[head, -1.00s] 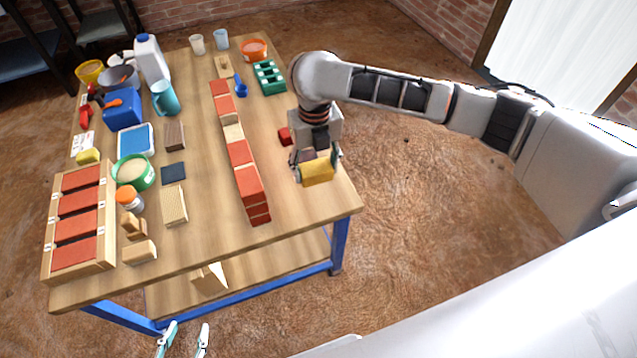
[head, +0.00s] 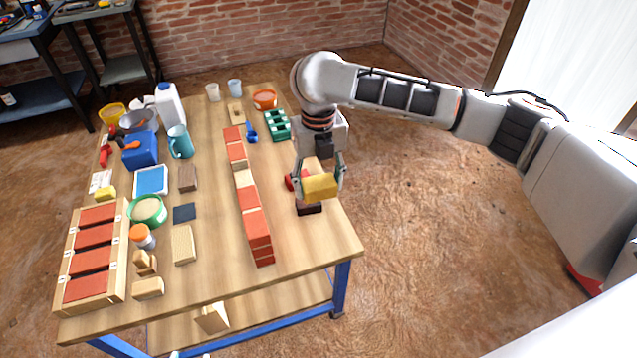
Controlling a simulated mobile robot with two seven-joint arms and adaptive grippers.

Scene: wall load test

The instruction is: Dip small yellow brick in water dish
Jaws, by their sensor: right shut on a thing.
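My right gripper (head: 320,180) is shut on a small yellow brick (head: 320,188), over the table's right side. A dark brown block (head: 309,208) shows just below the brick; the brick looks raised above it, but the gap is hard to judge. A shallow white-rimmed tray with a blue inside (head: 151,181), which looks like the water dish, lies left of the row of red bricks, well away from the gripper. Only the tips of my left gripper (head: 190,355) show at the bottom edge, apart from each other, with nothing visible between them.
A low wall of red and pale bricks (head: 252,222) runs down the table between my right gripper and the tray. A green bowl (head: 147,224), a dark square (head: 184,212), a brown block (head: 188,178) and a blue box (head: 140,150) surround the tray. A red piece (head: 290,183) lies beside the gripper.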

